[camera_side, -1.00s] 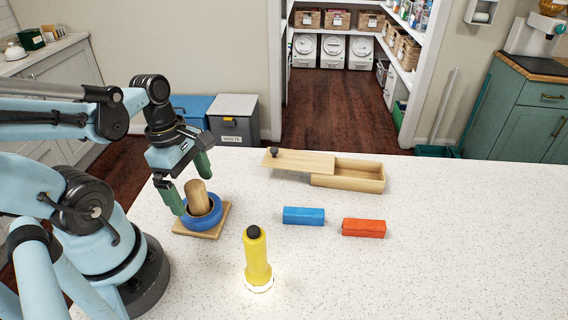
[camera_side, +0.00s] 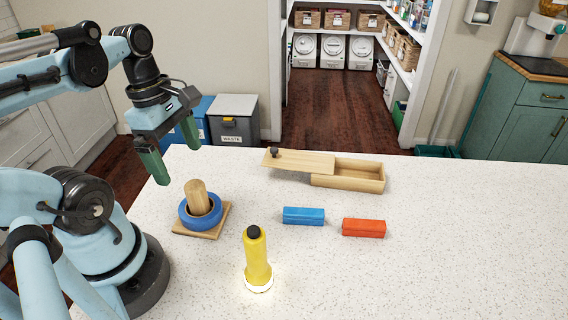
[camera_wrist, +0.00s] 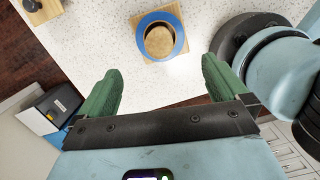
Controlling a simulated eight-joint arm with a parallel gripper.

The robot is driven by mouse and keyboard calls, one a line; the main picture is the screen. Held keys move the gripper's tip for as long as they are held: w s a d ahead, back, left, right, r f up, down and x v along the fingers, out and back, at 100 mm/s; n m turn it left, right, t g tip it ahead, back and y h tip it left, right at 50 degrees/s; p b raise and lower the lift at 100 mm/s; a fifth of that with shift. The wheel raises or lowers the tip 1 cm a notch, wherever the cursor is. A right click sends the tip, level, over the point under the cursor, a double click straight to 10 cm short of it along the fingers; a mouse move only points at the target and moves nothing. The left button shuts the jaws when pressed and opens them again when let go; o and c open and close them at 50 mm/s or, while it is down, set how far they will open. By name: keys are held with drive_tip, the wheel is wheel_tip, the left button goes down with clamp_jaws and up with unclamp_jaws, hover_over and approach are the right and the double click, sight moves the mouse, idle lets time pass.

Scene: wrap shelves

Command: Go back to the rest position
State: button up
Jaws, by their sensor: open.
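My gripper (camera_side: 172,157) is open and empty, with green fingers pointing down. It is raised above the left edge of the white counter, up and to the left of the ring stand. In the wrist view my gripper (camera_wrist: 162,90) shows both fingers apart with nothing between them. A blue ring (camera_side: 188,220) sits around a wooden peg (camera_side: 197,190) on a square wooden base (camera_side: 218,231). In the wrist view the blue ring (camera_wrist: 142,24) and its base (camera_wrist: 184,54) lie beyond the fingertips, apart from them.
A lit yellow flashlight (camera_side: 256,262) stands upright on the counter (camera_side: 430,270). A blue block (camera_side: 303,216) and a red-orange block (camera_side: 363,228) lie right of it. A wooden box (camera_side: 348,182) with its lid (camera_side: 300,162) slid partly off is farther back. The counter's front right is clear.

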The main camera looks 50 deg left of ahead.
drive_tip(key=shift+w+f+m, duration=0.15)
drive_tip(key=shift+w+m, duration=0.3)
drive_tip(key=shift+m, duration=0.45)
drive_tip(key=w+d+m+t, duration=0.3)
drive_tip(key=w+m, duration=0.2)
drive_tip(key=m, duration=0.6)
drive_tip(key=w+d+m+t+y, duration=0.1)
drive_tip(key=w+d+m+t, duration=0.2)
drive_tip(key=w+m, duration=0.3)
drive_tip(key=m, duration=0.5)
drive_tip(key=shift+m, duration=0.4)
